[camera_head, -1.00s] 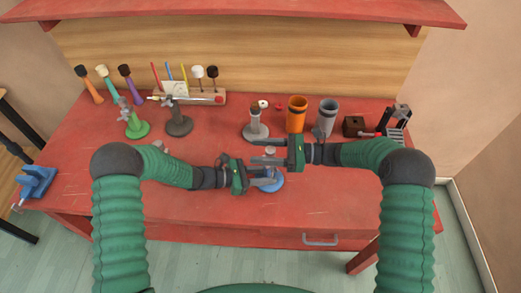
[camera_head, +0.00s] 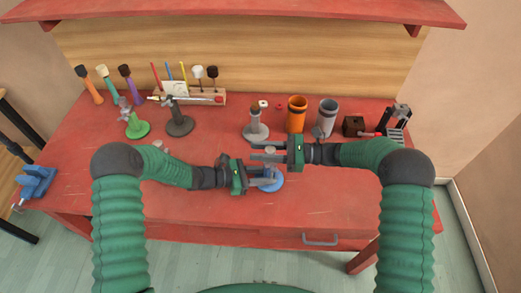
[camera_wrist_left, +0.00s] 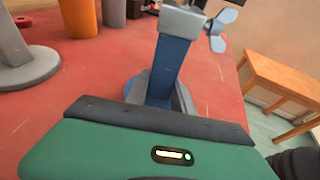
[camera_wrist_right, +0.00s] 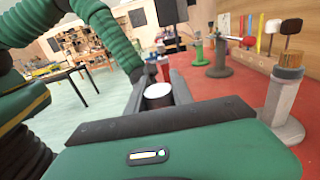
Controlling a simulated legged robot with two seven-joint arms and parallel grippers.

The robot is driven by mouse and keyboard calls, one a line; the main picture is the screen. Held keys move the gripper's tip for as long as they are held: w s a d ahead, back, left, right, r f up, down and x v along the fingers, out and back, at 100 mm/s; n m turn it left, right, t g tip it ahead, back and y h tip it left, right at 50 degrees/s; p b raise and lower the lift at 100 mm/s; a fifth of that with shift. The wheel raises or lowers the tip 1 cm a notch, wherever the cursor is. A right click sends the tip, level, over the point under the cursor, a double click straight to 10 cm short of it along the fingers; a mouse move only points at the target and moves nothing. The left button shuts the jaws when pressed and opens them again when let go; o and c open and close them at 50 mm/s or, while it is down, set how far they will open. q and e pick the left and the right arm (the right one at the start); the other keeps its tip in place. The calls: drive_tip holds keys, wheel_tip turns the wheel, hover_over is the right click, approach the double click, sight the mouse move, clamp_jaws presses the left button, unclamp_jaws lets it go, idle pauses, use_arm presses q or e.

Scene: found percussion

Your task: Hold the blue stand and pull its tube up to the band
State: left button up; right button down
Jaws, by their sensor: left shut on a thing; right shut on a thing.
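The blue stand has a round blue base (camera_head: 274,184) near the middle front of the table. The left wrist view shows its upright blue post (camera_wrist_left: 172,62) with a grey collar and wing screw (camera_wrist_left: 220,28). My left gripper (camera_head: 268,179) is shut on the post, low down, just above the base. My right gripper (camera_head: 268,153) is shut on the tube above the collar. The tube's pale round top (camera_wrist_right: 158,91) shows between the fingers in the right wrist view. I cannot make out the band; fingers hide much of the tube.
A grey stand (camera_head: 256,131), an orange cup (camera_head: 297,116) and a grey cup (camera_head: 327,118) stand behind my right gripper. Green (camera_head: 137,128) and dark (camera_head: 178,124) stands are at back left. A blue vise (camera_head: 36,182) is at far left. The front right tabletop is clear.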

use_arm(q)
drive_tip(key=shift+s, duration=0.1)
use_arm(e)
drive_tip(key=shift+w+d+r, duration=0.1)
drive_tip(key=shift+w, duration=0.05)
idle(0.7)
use_arm(q)
drive_tip(key=shift+f, duration=0.1)
use_arm(e)
wheel_tip(320, 180, up, 8)
drive_tip(key=shift+r, duration=0.15)
drive_tip(key=c, duration=1.1)
unclamp_jaws()
drive_tip(key=d, duration=1.1)
drive_tip(key=shift+d, duration=0.4)
